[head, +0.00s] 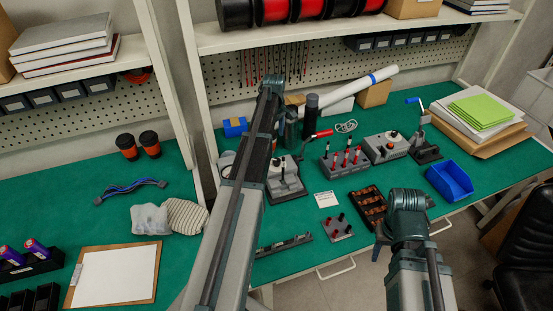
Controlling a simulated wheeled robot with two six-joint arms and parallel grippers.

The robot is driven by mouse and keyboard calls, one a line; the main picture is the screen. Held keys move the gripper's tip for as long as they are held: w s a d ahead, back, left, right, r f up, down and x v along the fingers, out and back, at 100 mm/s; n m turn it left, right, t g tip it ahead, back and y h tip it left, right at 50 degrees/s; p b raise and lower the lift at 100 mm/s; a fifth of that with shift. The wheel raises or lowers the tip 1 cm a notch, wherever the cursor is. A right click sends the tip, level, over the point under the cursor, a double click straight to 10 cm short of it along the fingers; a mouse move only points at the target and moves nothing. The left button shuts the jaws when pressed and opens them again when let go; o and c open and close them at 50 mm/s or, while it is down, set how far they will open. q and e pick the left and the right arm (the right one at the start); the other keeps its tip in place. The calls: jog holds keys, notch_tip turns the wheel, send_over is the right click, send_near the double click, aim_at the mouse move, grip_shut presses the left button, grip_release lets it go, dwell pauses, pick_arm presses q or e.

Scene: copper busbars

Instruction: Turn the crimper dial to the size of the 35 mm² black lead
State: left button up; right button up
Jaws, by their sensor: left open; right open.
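A grey device with a white dial face (388,147) stands at the right of the bench; I cannot read its dial. A second grey device (287,183) with a red-ended lever stands left of centre, partly behind my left arm. A grey rack (344,163) holds several upright red and black leads; their sizes are unreadable. My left gripper (276,138) is open, mostly hidden by my own arm near the second device. My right gripper (380,246) is open and empty, low over the bench's front edge, right of the small block. Neither touches the white-dialled device, as far as I can see.
A white card (327,198), a small block (337,228) with red and black pieces, and a dark tray (368,206) of copper-coloured parts lie in front. A blue bin (450,181) and a blue-handled press (425,148) stand right. A clipboard (116,274) lies left.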

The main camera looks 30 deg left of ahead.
aim_at(277, 160)
pick_arm(q)
jog(key=f+b, duration=0.8)
jog(key=f, duration=0.1)
jog(key=f+b, duration=0.4)
jog(key=b, duration=0.1)
jog(key=shift+w+f, duration=0.2)
jog(key=shift+w, duration=0.05)
jog(key=shift+c, duration=0.4)
grip_shut()
